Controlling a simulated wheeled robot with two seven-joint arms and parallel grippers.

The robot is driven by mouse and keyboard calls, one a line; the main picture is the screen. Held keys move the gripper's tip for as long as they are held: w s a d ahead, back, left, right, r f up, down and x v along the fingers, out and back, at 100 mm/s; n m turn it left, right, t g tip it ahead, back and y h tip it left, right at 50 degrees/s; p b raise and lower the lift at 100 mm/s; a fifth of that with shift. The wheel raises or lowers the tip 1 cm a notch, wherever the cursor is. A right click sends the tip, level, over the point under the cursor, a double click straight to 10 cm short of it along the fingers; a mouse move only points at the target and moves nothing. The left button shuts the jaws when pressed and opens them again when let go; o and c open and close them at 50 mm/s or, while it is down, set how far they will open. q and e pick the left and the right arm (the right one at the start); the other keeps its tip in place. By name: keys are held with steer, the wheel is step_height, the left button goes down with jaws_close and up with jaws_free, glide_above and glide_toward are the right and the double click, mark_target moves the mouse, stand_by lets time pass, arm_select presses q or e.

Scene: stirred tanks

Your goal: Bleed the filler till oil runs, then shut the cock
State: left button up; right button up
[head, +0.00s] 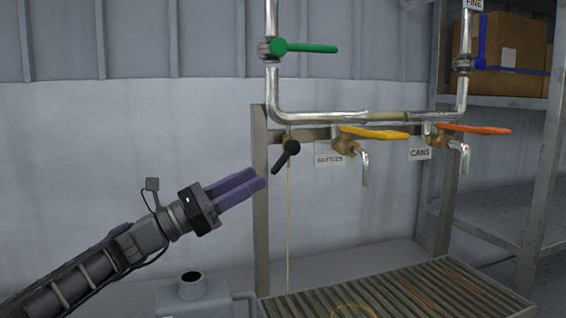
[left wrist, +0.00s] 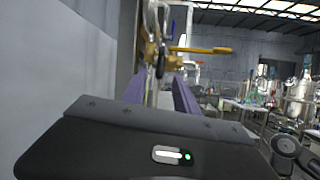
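The bleed cock's black handle (head: 287,155) slants down-left under the left end of the horizontal pipe. A thin pale-yellow stream (head: 289,225) runs straight down below it; I cannot tell surely whether it is oil. My left gripper (head: 258,178) has purple fingers pointing up-right, left of and a little below the handle, apparently not touching it. In the left wrist view a gap shows between the fingers (left wrist: 158,95), with the black handle (left wrist: 160,66) beyond. The filler has a yellow-lever tap (head: 375,132) marked BOTTLES and an orange-lever tap (head: 473,129) marked CANS. My right gripper is out of view.
A green-handled valve (head: 305,48) lies across the left pipe. A blue-handled valve (head: 482,42) is on the right pipe, marked FINE. A slatted drip tray (head: 380,285) lies below the taps. A grey spouted vessel (head: 192,292) stands at lower left. Shelving (head: 543,180) stands at right.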

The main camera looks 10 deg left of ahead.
mark_target(276, 165)
arm_select(q)
steer(key=p+x, duration=0.1)
steer(key=x, duration=0.5)
steer(key=shift+w+d+r+p, duration=0.15)
steer(key=shift+d+r+p, duration=0.15)
steer(key=shift+p, duration=0.1)
steer(key=shift+w+d, duration=0.35)
jaws_close()
steer(key=shift+r, duration=0.1)
